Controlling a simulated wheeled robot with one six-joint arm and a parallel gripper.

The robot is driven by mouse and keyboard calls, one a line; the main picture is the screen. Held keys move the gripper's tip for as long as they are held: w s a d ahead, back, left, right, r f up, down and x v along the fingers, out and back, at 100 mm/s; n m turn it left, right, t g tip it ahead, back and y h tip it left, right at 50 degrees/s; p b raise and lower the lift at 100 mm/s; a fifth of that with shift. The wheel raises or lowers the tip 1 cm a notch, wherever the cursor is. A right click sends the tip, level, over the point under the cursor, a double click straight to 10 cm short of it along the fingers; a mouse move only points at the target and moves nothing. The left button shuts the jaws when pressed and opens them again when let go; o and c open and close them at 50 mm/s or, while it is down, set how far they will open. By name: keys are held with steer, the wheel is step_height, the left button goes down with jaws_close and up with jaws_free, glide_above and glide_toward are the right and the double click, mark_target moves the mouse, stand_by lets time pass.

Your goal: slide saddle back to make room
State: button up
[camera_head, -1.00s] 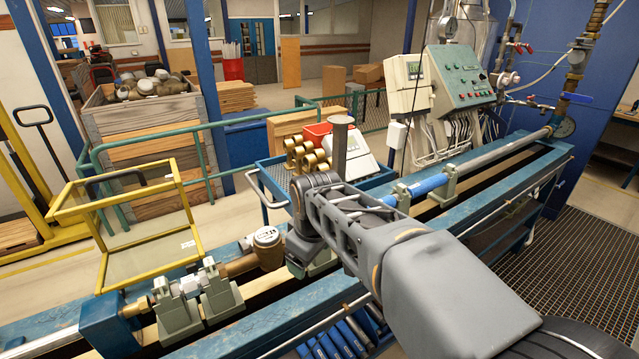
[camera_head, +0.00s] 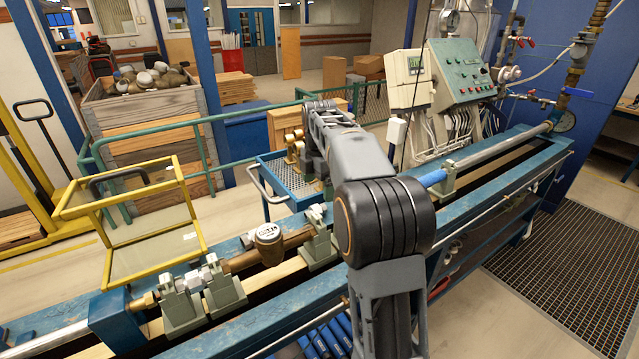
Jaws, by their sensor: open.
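Grey-green saddles stand along the blue bench (camera_head: 520,165). Two saddles, one at the left (camera_head: 181,308) and one beside it (camera_head: 222,290), stand close together at the left pipe end. Another saddle (camera_head: 320,246) stands right of the brass meter (camera_head: 268,240), under the right end of its pipe. A further saddle (camera_head: 441,183) is at the blue pipe end (camera_head: 432,177), right of my arm. My arm rises in front of the bench and bends away to the back left. Its far end is over the blue trolley, and I cannot make out the gripper's fingers there.
A blue trolley (camera_head: 274,187) with brass parts stands behind the bench. A yellow-framed stand (camera_head: 150,250) is behind its left part. A control panel (camera_head: 465,75) is at the back right. My arm hides the bench middle.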

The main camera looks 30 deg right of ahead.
mark_target(318, 224)
step_height(318, 224, down, 14)
steer(key=shift+r, duration=0.1)
stand_by(0.7)
steer(key=c, duration=1.6)
steer(key=shift+a, duration=0.2)
